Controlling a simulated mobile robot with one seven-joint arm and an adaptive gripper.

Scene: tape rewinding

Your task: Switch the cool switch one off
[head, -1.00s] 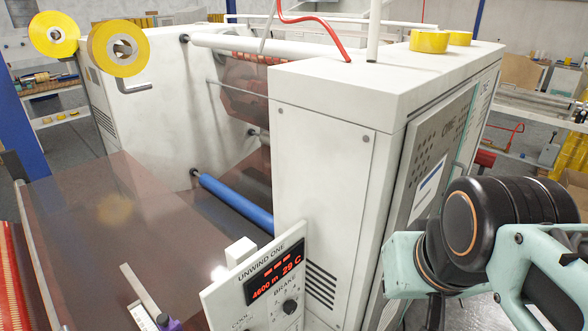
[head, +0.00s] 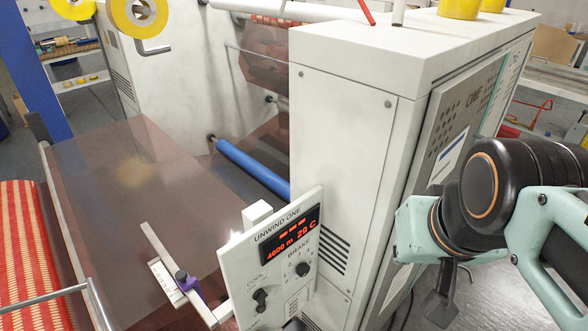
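The control panel (head: 236,262), labelled UNWIND ONE, stands in the lower middle of the head view. The cool switch (head: 261,300) is a small black switch under the word COOL at the panel's lower left. Its exact setting is too small to tell. The red display (head: 290,236) reads 4600 m and 29 C. A black brake knob (head: 303,269) sits to the right of the cool switch. My teal and black arm is at the right, apart from the panel. My gripper is not clearly seen in this view.
The white machine cabinet (head: 340,120) stands right behind the panel. A brown film web (head: 110,190) and a blue roller (head: 245,168) lie to the left. A ruler-like bar with a purple clamp (head: 188,285) is left of the panel. Grey floor shows at the lower right.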

